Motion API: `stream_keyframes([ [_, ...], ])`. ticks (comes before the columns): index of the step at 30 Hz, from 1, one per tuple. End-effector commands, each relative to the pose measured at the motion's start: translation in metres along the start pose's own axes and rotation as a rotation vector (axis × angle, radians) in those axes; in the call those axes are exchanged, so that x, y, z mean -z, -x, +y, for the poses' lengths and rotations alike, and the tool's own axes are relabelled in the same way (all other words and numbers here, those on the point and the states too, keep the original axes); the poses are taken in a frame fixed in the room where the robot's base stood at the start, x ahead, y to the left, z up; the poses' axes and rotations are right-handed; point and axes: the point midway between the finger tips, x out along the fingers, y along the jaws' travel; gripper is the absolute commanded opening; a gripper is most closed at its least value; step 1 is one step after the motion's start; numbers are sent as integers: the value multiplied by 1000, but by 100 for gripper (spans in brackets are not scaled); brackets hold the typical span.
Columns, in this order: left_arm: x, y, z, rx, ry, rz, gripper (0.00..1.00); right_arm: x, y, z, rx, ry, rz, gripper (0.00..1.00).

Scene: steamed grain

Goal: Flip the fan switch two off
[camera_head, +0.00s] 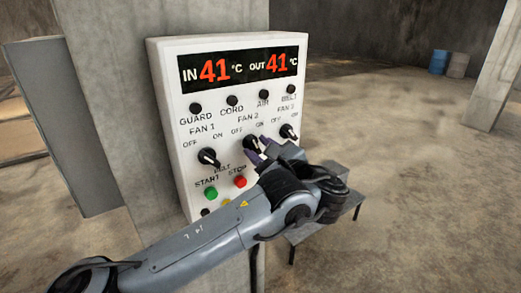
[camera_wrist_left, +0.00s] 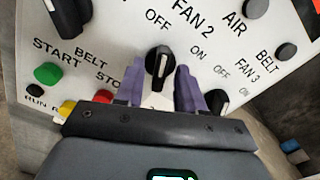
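The Fan 2 switch (camera_head: 250,142) is a black rotary knob on a white control panel (camera_head: 172,115), between OFF on its left and ON on its right. In the left wrist view the knob (camera_wrist_left: 158,61) has a white pointer line, and its setting is hard to tell. My left gripper (camera_head: 258,147) is at the panel, right at this knob. In the wrist view the purple fingers of my left gripper (camera_wrist_left: 160,75) stand apart, one on each side of the knob, with gaps visible. The fingers partly hide the knob in the head view. My right gripper is out of view.
The Fan 1 knob (camera_head: 209,157) and Fan 3 knob (camera_head: 289,132) flank it closely. Below are a green start button (camera_head: 210,193) and red stop button (camera_head: 240,181). Several black round knobs sit above, under a display (camera_head: 240,67) reading 41 twice. A concrete pillar (camera_head: 105,90) backs the panel.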

Motion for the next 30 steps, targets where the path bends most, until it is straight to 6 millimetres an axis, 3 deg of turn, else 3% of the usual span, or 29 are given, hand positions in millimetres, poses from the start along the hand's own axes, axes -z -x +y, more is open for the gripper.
stream_keyframes([
  [1,0,0,0,0,0,0,30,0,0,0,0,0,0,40],
  [7,0,0,0,0,0,0,0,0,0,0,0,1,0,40],
  [13,2,0,1,0,11,0,0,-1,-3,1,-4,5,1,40],
  [22,4,0,2,1,215,-1,0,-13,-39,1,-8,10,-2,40],
  [30,0,1,0,0,265,0,0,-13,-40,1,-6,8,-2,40],
])
